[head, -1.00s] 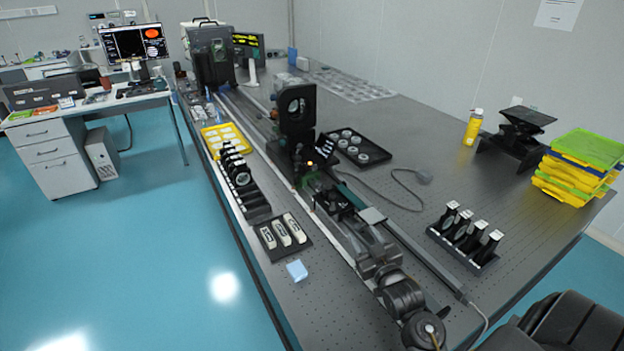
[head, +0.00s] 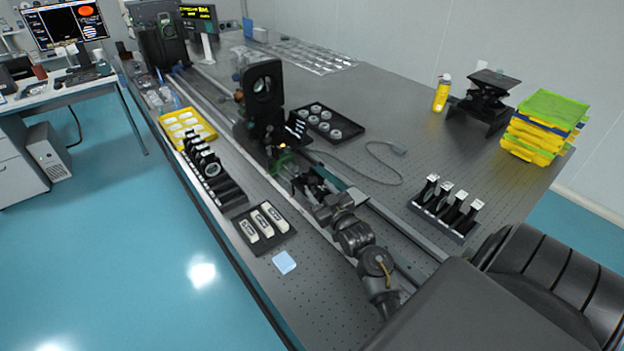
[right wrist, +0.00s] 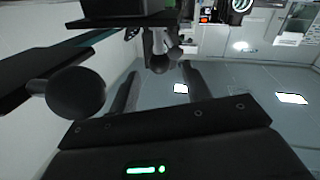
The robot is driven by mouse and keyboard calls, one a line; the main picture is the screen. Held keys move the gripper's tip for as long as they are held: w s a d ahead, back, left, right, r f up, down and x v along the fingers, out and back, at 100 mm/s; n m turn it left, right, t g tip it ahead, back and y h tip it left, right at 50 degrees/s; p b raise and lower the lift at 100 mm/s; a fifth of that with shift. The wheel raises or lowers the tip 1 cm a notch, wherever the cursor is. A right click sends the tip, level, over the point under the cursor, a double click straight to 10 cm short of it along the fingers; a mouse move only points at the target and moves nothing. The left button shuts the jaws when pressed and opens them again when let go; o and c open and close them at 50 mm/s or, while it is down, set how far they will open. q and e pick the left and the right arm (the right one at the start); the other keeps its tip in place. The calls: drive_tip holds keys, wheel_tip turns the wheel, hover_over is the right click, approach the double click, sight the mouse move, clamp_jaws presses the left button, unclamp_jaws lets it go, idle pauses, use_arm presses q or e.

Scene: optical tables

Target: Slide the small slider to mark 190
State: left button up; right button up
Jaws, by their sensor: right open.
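A long rail (head: 222,120) runs along the optical table and carries several dark parts. A tall black holder with a round opening (head: 262,88) stands on it. Just in front is a low part with a green glow (head: 283,163); I cannot make out the small slider or mark 190 for certain. My right gripper (head: 304,180) is low over the rail, just in front of that part. In the right wrist view its two dark fingers (right wrist: 160,92) are apart, with a small post and rounded knob (right wrist: 158,62) beyond and between them. Contact is not visible. My left gripper is out of view.
Left of the rail are a yellow tray (head: 203,134), a rack of black optics (head: 215,172) and a tray of white blocks (head: 240,236). Right of it are a tray of round parts (head: 350,127), a cable (head: 372,160) and another optics rack (head: 468,233).

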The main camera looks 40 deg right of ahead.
sight(315, 184)
drive_tip(key=x, duration=0.5)
drive_tip(key=shift+p, duration=0.35)
clamp_jaws()
